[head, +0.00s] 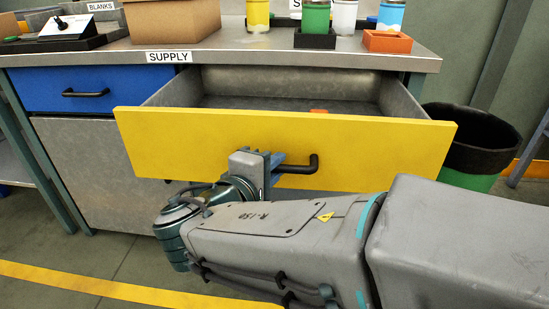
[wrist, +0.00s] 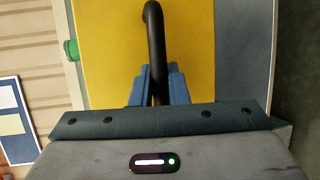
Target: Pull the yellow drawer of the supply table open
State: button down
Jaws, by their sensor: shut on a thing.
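The yellow drawer (head: 285,137) of the supply table (head: 270,49) stands well out from the table, and its grey inside shows. A small orange item (head: 318,111) lies in the drawer, mostly hidden by the front panel. My gripper (head: 278,168) is at the drawer's front, shut on the black bar handle (head: 313,165). In the wrist view, the blue fingers of my gripper (wrist: 159,88) close on both sides of the handle (wrist: 154,40), against the yellow front (wrist: 105,50).
A blue drawer (head: 90,90) to the left is shut. A cardboard box (head: 170,20), several jars (head: 315,16) and an orange tray (head: 388,41) stand on the tabletop. A black and green bin (head: 478,140) stands close to the yellow drawer's right end. Floor is free at the lower left.

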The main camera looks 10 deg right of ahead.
jog(key=shift+s+a, duration=0.25)
jog(key=shift+s, duration=0.75)
jog(key=c, duration=1.4)
grip_release()
jog(key=shift+s+a+r, duration=0.2)
jog(key=shift+s+a, duration=0.1)
jog(key=shift+s, duration=0.1)
jog(key=p+v, duration=0.3)
jog(key=v, duration=0.9)
jog(key=shift+s+a+p, duration=0.3)
